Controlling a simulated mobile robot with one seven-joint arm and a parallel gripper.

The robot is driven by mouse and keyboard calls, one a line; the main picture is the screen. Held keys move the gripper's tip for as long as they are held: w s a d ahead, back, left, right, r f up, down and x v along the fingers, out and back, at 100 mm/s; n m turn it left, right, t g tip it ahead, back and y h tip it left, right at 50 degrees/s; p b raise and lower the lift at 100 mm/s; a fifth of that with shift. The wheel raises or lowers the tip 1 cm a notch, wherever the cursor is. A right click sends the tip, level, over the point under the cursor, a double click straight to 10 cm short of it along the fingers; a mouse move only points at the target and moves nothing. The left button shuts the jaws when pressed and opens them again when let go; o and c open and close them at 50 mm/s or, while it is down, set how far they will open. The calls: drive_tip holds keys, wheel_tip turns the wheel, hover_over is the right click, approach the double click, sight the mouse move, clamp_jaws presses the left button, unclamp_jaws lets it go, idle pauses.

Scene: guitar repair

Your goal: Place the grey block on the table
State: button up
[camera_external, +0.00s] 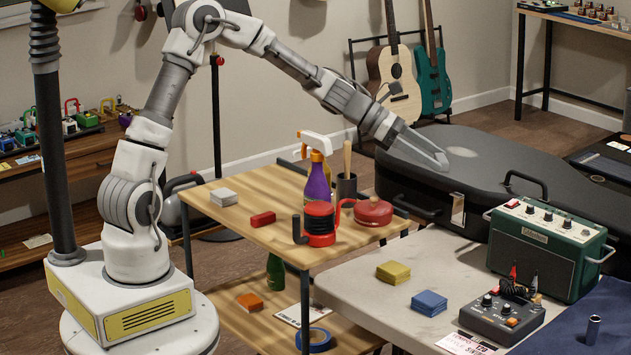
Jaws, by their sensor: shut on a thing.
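A pale grey block (223,197) lies on the wooden top of the cart (265,235), near its left edge. A pale stone-topped table (362,285) stands to the right of the cart, with a yellow block (393,273) and a blue block (429,303) on it. My gripper (436,158) is at the end of the outstretched arm, up and right of the cart, in front of the dark guitar case. It is well apart from the pale grey block. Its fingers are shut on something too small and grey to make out.
A green amplifier (545,250) and a pedal (502,318) crowd the table's right.

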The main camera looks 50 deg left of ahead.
drive_tip(key=s+d+m+g, duration=0.1)
drive_tip(key=s+d, duration=0.1)
drive_tip(key=d, duration=0.4)
hover_over(436, 255)
wheel_tip(436, 255, down, 19)
drive_tip(key=shift+f, duration=0.15)
drive_tip(key=shift+a+f+b, duration=0.1)
drive_tip(key=shift+f+b, duration=0.65)
drive_tip(key=shift+f, duration=1.2)
drive_tip(key=shift+f, duration=0.1)
drive_tip(key=shift+f, duration=0.15)
drive_tip(key=o, duration=1.2)
drive_tip(key=shift+c, duration=0.2)
